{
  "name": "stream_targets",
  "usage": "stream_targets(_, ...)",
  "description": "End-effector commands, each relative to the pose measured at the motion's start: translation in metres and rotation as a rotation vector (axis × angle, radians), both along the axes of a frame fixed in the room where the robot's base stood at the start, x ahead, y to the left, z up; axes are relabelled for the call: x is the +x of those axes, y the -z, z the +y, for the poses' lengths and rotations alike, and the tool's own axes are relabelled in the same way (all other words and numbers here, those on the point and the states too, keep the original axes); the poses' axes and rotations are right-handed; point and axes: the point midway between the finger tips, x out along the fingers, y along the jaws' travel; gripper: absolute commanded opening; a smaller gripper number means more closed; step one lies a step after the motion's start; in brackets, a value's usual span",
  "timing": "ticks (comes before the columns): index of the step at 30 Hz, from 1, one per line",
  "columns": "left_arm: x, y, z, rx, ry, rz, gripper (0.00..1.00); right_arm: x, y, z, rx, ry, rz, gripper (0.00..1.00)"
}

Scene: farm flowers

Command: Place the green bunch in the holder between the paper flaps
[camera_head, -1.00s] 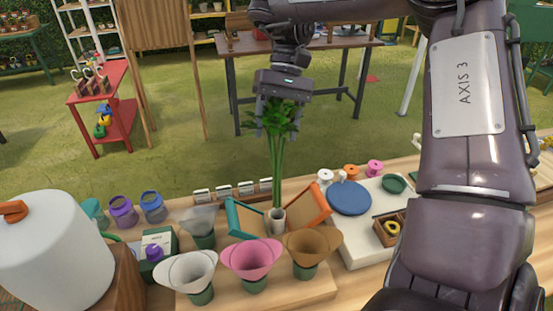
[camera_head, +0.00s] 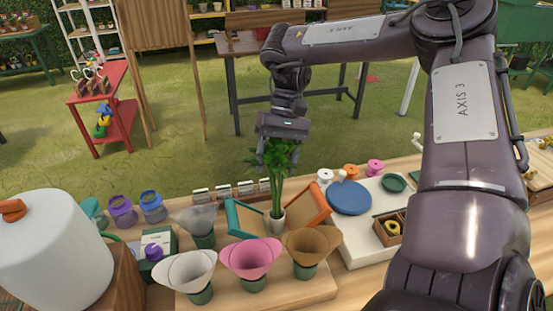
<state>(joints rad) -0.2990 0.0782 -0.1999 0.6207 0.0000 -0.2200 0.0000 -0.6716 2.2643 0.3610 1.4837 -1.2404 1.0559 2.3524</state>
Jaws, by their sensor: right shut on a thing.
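My right gripper (camera_head: 280,135) points down and is shut on the green bunch (camera_head: 278,162) near its leafy top. The bunch is upright, with its lower stems (camera_head: 277,204) reaching into the small white holder (camera_head: 275,222). The holder stands between two paper flaps, a teal-edged one (camera_head: 243,219) on the left and an orange one (camera_head: 307,208) on the right. Both flaps tilt outward. How deep the stem ends sit inside the holder is hidden by its wall. My left gripper is not in view.
Grey (camera_head: 187,272), pink (camera_head: 251,258) and brown (camera_head: 306,246) paper cones stand close in front of the holder. A white board with a blue disc (camera_head: 348,198) lies right. A large white roll (camera_head: 50,250) stands far left.

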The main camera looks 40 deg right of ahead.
Motion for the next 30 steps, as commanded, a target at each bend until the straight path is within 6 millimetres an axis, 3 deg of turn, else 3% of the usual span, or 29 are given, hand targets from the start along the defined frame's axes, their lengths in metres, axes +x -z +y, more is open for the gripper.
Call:
stream_targets(2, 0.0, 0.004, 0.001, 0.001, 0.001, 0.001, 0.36, 0.0, 0.004, 0.0, 0.0, 0.0, 0.0, 0.2)
stream_targets(3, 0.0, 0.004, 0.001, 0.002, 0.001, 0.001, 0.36, 0.0, 0.004, 0.0, 0.0, 0.0, 0.0, 0.58)
stream_targets(8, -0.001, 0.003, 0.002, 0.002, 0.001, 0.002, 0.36, 0.0, 0.003, 0.0, 0.0, 0.0, 0.0, 0.79)
stream_targets(20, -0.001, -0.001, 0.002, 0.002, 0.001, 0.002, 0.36, 0.001, -0.004, -0.002, -0.002, 0.0, 0.0, 0.79)
stream_targets(23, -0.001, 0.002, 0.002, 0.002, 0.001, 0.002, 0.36, 0.005, -0.017, -0.008, -0.005, 0.002, -0.001, 0.79)
stream_targets(30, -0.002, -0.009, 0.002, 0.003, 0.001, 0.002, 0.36, 0.017, -0.07, -0.032, -0.011, 0.003, 0.0, 0.79)
